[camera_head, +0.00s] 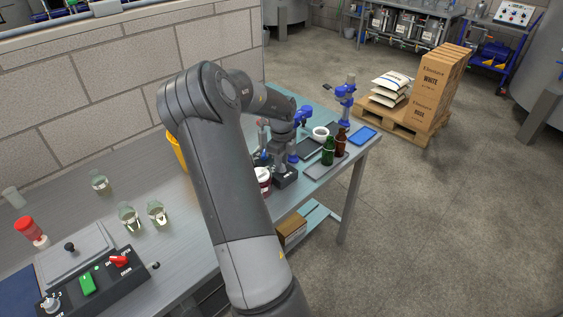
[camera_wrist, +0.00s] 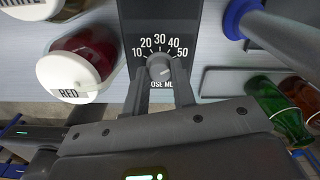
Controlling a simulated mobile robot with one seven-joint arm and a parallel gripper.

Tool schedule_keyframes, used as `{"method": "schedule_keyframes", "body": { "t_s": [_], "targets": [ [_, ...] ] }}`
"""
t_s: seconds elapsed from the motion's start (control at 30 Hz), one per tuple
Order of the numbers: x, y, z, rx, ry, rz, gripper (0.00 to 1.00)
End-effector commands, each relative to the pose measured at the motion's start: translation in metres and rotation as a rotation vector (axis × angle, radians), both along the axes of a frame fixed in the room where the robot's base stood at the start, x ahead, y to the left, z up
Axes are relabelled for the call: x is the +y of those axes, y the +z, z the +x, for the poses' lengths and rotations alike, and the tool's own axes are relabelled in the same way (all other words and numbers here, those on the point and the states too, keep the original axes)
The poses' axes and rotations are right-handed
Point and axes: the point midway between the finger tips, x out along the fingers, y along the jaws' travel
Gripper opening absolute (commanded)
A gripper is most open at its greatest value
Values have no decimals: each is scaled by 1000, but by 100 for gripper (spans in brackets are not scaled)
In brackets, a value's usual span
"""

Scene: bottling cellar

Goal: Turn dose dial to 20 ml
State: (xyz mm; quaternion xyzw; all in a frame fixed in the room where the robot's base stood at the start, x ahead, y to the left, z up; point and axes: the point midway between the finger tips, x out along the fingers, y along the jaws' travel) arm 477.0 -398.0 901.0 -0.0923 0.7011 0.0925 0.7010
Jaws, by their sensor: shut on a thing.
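The dose dial (camera_wrist: 159,68) is a small round grey knob on a black panel (camera_wrist: 128,15) in the wrist view. White marks 10, 20, 30, 40 and 50 arc around its far side, and lettering on the near side is partly covered. My gripper (camera_wrist: 161,82) is shut on the knob, one finger on each side. I cannot clearly tell which number the knob's pointer faces. In the head view my gripper (camera_head: 281,163) reaches down to the small black dose unit (camera_head: 287,178) on the bench; the dial itself is hidden there.
A white-lidded jar marked RED (camera_wrist: 70,78) stands close left of the dial. Green (camera_head: 328,151) and brown (camera_head: 341,142) bottles stand on a grey tray to the right. Several glass vessels and a control box (camera_head: 95,285) are at the left.

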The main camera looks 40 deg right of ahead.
Motion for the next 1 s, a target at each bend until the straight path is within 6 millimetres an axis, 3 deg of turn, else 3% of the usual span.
{"method": "schedule_keyframes", "body": {
  "t_s": [0.37, 1.0],
  "targets": [
    [0, 1, 0, -1, 106, 0, 1],
    [-1, 1, 0, -1, 678, -1, 1]
  ]
}}
